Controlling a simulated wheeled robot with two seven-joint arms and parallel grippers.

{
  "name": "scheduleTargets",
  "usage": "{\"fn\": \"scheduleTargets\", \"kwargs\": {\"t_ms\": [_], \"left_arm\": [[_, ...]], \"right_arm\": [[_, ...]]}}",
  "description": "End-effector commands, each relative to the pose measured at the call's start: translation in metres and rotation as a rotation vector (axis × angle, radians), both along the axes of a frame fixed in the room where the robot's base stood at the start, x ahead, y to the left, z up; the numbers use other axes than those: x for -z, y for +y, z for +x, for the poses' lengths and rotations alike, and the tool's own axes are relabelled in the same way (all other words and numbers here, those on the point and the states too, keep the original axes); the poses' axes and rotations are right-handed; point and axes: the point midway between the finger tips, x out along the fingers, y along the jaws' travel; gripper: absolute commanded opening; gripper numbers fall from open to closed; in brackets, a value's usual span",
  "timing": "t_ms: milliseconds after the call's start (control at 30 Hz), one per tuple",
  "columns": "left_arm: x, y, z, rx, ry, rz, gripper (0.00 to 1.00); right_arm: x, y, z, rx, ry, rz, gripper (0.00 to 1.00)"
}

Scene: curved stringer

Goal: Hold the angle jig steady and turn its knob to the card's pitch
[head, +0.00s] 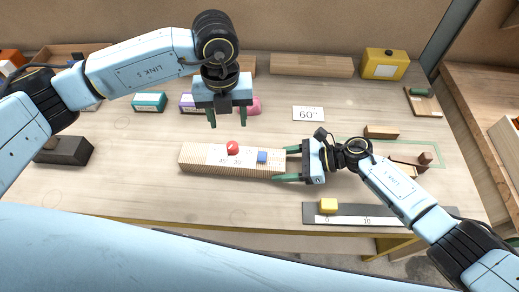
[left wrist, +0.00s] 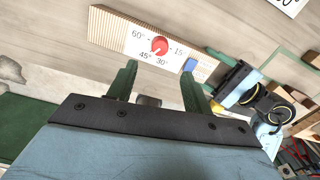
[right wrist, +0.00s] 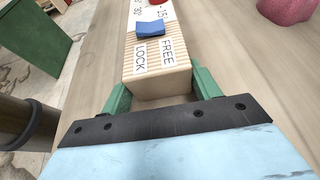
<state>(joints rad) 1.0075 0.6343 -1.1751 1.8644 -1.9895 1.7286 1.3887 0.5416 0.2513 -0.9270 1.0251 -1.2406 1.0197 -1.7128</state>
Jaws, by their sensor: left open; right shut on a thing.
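The angle jig (head: 190,158) is a long ribbed wooden block lying on the bench. Its red knob (head: 232,148) sits on a white dial marked 60°, 45°, 30° and 15°, clearest in the left wrist view (left wrist: 159,45). A blue slider (right wrist: 150,28) sits beyond the FREE and LOCK labels in the right wrist view. The pitch card (head: 308,114) reads 60° and lies behind the jig. My right gripper (head: 283,164) is shut on the jig's right end. My left gripper (head: 228,120) is open and empty, above and behind the knob.
A ruler strip (head: 385,217) with a yellow block (head: 328,205) lies at the front right edge. A dark block (head: 64,150) is at the left. Small boxes, a pink item (head: 250,106) and a yellow box (head: 385,64) stand at the back.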

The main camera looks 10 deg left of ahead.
Motion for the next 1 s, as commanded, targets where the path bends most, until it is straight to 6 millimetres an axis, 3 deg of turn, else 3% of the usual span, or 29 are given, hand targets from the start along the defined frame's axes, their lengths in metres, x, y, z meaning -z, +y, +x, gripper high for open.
{"fn": "scheduleTargets", "kwargs": {"t_ms": [400,633,767,1000], "left_arm": [[-0.018,0.000,0.001,0.518,-0.003,0.001,0.50],[-0.020,0.000,0.000,0.682,0.001,-0.001,0.50],[-0.006,0.000,-0.001,0.691,0.003,0.000,0.50],[0.041,0.000,-0.001,0.690,0.004,-0.001,0.50]], "right_arm": [[0.000,0.000,0.000,0.000,0.001,0.000,0.21],[0.000,0.000,0.000,0.000,0.001,0.000,0.21],[0.000,0.000,0.000,0.000,0.001,0.000,0.21],[0.000,0.000,0.000,0.000,0.001,0.000,0.21]]}}
